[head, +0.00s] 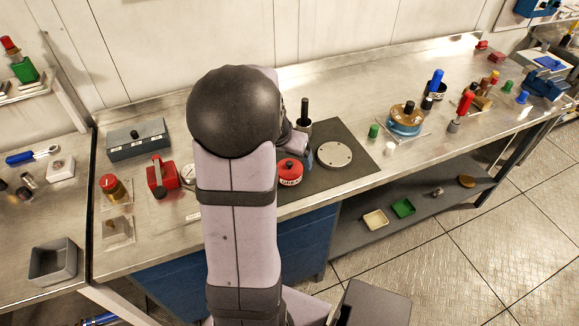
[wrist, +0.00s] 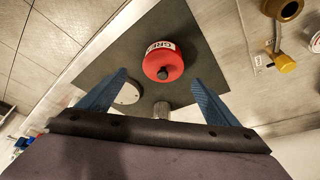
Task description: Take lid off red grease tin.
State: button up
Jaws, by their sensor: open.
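The red grease tin (head: 289,172) stands on the dark mat, with a white label on its side and a dark knob on its top. In the wrist view the red tin (wrist: 163,62) lies ahead of my gripper, its knob facing the camera. My gripper (wrist: 161,82) is open, with its two blue fingers spread and apart from the tin. In the head view my arm hides most of the gripper, and a blue part of it shows just behind the tin. I cannot make out a seam between lid and tin.
The dark mat (head: 345,178) also bears a pale round disc (head: 335,154) and a black-handled tool (head: 305,112). A red box-like object (head: 162,177) and a brass jar with a red top (head: 112,187) stand to the left. Green and white pieces stand right of the mat.

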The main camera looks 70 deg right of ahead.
aim_at(289, 164)
jog(key=shift+w+p+x, duration=0.15)
jog(key=shift+p+x, duration=0.1)
jog(key=shift+x, duration=0.85)
jog(key=shift+w+p+x, duration=0.15)
jog(key=shift+p+x, duration=0.1)
jog(key=shift+x, duration=0.8)
jog(key=c, duration=1.2)
